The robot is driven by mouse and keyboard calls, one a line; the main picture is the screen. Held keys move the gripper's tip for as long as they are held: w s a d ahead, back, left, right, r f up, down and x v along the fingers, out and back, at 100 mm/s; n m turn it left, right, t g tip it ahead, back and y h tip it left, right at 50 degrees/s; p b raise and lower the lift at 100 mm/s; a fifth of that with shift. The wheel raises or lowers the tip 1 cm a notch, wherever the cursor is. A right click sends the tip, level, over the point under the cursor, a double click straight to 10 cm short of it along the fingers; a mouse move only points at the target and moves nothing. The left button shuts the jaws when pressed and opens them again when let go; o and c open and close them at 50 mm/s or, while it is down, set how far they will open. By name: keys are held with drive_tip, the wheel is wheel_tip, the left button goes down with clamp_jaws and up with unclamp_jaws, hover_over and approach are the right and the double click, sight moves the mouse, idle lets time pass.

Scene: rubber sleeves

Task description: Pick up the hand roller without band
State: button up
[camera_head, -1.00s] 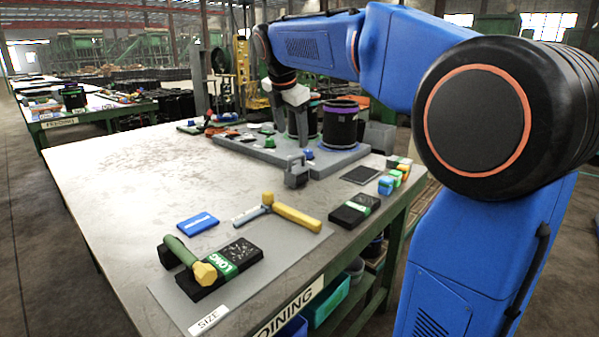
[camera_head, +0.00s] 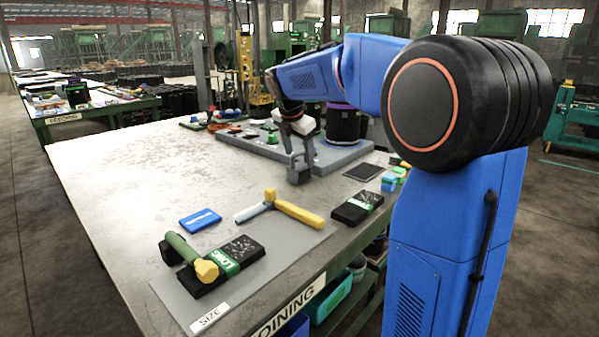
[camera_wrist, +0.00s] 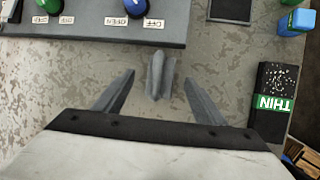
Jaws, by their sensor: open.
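A small grey tool with a blocky body and upright part (camera_head: 298,174) stands on the bare table near the front of the grey board. No coloured band shows on it; it may be the hand roller, but its type is hard to tell. In the wrist view the grey tool (camera_wrist: 158,78) appears between my two finger tips. My gripper (camera_head: 296,146) points down just above or around it, with fingers apart (camera_wrist: 160,92). I see no clear contact.
A black THIN box (camera_head: 357,207) lies right, with a dark plate (camera_head: 362,172) and small coloured blocks (camera_head: 392,180) near the table edge. The left tabletop is clear.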

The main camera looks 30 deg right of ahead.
sight(303, 164)
drive_tip(key=shift+d+x, duration=0.15)
drive_tip(key=shift+x, duration=1.2)
drive_tip(key=shift+d+x, duration=0.1)
drive_tip(key=shift+x, duration=1.3)
drive_tip(key=shift+s+r, duration=0.1)
drive_tip(key=shift+s, duration=0.1)
drive_tip(key=c, duration=1.4)
